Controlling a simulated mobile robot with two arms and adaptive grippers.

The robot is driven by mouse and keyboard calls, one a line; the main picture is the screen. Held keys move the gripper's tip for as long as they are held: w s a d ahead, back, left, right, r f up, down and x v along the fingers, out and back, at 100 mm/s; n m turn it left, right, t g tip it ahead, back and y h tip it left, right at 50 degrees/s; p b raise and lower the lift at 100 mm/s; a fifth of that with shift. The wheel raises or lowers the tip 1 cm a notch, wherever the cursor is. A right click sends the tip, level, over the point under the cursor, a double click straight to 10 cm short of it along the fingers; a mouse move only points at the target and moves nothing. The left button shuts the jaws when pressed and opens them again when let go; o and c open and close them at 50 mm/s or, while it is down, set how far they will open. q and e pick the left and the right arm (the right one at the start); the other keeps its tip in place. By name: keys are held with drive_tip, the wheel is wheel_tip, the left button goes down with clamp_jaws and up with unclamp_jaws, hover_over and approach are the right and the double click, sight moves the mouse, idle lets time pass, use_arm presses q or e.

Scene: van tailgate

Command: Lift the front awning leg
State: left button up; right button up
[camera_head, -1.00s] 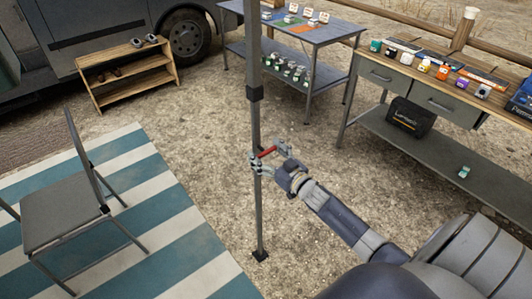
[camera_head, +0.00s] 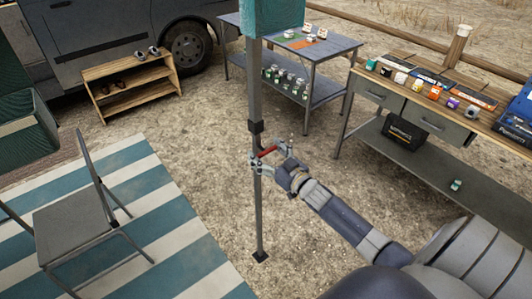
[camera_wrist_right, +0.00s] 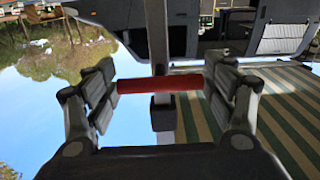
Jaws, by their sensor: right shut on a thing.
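The awning leg (camera_head: 257,205) is a grey upright pole with a dark collar (camera_head: 255,127) partway up and a dark foot (camera_head: 260,256) on the gravel. A red bar (camera_head: 266,152) sits crosswise at the leg just below the collar. My right gripper (camera_head: 268,157) is shut on this bar; in the right wrist view the red bar (camera_wrist_right: 160,83) spans between the two fingers, with the pole (camera_wrist_right: 157,35) behind it. A teal piece of awning (camera_head: 273,15) hangs at the pole's top. My left gripper is not in view.
A grey folding chair (camera_head: 72,222) stands on a striped mat (camera_head: 175,240) at left. A wooden shoe rack (camera_head: 128,82) stands by the van (camera_head: 110,35). Two tables (camera_head: 335,48) (camera_head: 420,110) with small goods stand right. Dark green material (camera_head: 30,125) hangs at the left edge.

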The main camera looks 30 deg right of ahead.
drive_tip(key=shift+w+d+r, duration=0.1)
drive_tip(key=shift+w+r, duration=0.05)
drive_tip(key=shift+r, duration=0.25)
drive_tip(key=o, duration=1.6)
drive_tip(key=shift+f, duration=0.1)
drive_tip(key=shift+f, duration=0.1)
drive_tip(key=shift+s, duration=0.2)
drive_tip(key=shift+s+f, duration=0.1)
drive_tip(key=shift+s, duration=0.25)
drive_tip(key=s, duration=1.1)
drive_tip(key=shift+d, duration=0.4)
